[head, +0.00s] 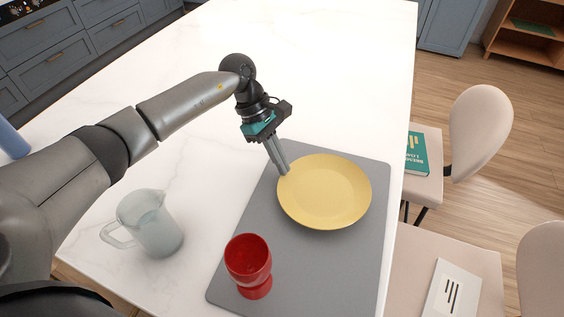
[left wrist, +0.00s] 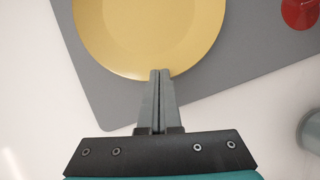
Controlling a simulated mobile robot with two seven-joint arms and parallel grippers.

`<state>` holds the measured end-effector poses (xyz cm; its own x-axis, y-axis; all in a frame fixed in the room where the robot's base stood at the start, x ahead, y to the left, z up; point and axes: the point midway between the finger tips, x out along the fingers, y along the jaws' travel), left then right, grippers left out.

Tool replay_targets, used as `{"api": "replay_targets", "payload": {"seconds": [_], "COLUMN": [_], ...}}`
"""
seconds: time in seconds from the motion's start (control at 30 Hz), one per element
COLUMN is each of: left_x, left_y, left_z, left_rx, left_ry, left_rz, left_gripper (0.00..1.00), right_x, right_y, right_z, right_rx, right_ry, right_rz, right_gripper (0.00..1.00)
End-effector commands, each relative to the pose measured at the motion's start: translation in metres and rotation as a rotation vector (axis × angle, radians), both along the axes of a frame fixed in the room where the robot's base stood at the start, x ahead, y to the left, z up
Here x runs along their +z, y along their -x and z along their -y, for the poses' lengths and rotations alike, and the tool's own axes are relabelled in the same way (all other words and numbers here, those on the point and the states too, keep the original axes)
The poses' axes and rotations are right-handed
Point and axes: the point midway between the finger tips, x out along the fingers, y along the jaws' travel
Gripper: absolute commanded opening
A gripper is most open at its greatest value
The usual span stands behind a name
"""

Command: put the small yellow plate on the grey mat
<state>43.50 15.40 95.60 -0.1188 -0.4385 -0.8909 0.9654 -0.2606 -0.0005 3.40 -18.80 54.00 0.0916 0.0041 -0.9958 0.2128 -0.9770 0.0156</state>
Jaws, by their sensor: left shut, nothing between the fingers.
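The small yellow plate (head: 325,191) lies flat on the grey mat (head: 338,262), toward the mat's far part. In the left wrist view the plate (left wrist: 150,30) fills the top middle, with the mat (left wrist: 105,100) around it. My left gripper (head: 283,171) is at the plate's left rim in the head view. Its two fingers are shut together with nothing between them. In the left wrist view the fingertips (left wrist: 161,73) overlap the plate's near rim; I cannot tell whether they touch it. My right gripper is not in view.
A red goblet (head: 249,262) stands on the mat's near left part. A glass jug (head: 150,222) stands on the white counter (head: 330,70) left of the mat. Chairs holding books (head: 417,153) are beyond the right edge. The counter's far part is clear.

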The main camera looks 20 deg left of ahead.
Motion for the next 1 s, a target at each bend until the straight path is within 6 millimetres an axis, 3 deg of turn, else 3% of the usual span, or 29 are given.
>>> {"api": "replay_targets", "payload": {"seconds": [0.1,0.33,0.7,1.0], "left_x": [0.011,0.011,0.011,0.012], "left_y": [0.0,0.001,-0.02,-0.029], "left_z": [-0.001,0.001,-0.075,-0.109], "left_rx": [0.0,0.004,0.01,0.004], "left_ry": [-0.002,-0.003,-0.002,-0.001], "left_rz": [-0.001,0.0,0.0,0.0], "left_gripper": [0.0,0.0,0.0,0.0], "right_x": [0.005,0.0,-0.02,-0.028], "right_y": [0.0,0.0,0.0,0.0], "right_z": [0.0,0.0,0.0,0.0], "right_rx": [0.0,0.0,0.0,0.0], "right_ry": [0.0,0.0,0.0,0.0], "right_rz": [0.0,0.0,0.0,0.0], "right_gripper": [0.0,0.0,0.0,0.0]}}
